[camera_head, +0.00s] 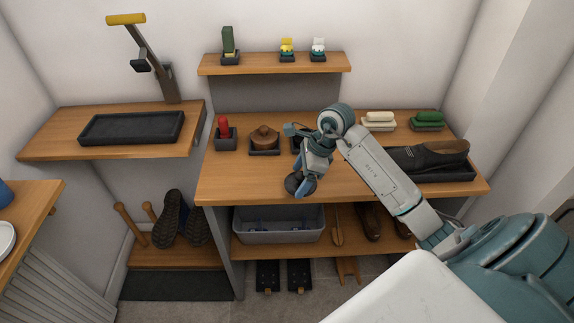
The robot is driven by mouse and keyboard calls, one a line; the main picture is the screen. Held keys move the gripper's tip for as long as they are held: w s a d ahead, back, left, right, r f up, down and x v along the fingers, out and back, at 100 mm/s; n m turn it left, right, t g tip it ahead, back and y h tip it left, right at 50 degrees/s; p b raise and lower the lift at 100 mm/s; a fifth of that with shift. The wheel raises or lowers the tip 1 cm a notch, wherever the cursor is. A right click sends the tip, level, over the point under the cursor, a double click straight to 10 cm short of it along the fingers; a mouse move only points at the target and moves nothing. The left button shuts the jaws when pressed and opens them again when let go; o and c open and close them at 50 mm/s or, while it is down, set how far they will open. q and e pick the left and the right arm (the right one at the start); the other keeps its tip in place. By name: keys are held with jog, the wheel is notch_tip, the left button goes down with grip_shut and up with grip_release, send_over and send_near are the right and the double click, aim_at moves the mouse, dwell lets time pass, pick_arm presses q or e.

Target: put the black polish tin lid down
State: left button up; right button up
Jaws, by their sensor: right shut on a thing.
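My right gripper (303,186) reaches in from the right over the front part of the wooden bench top (240,180). It points down and is shut on a dark round thing, the black polish tin lid (293,183). The lid looks tilted and sits close to the front edge; I cannot tell whether it touches the wood. Behind the gripper, a small dark thing (296,146) on the bench is mostly hidden by my arm; it may be the tin. My left gripper is not in view.
On the bench stand a red-topped item (224,130), a brown round pot (265,136), cream brushes (379,118), a green brush (428,118) and a dark shoe (430,156) on a tray. A grey bin (278,237) sits below. The bench's front left is clear.

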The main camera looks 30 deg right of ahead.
jog(key=w+p, duration=0.1)
jog(key=w, duration=0.4)
jog(key=shift+w+d+f+p, duration=0.1)
jog(key=shift+w+d+p, duration=0.1)
jog(key=shift+w+p, duration=0.15)
jog(key=shift+w+f, duration=0.15)
jog(key=shift+w, duration=0.4)
jog(key=f+p, duration=0.2)
jog(key=shift+w+f+p, duration=0.2)
jog(key=shift+f+p, duration=0.1)
jog(key=shift+f, duration=0.05)
jog(key=shift+d+f, duration=0.1)
jog(key=shift+f, duration=0.4)
jog(key=shift+f, duration=0.15)
jog(key=o, duration=0.9)
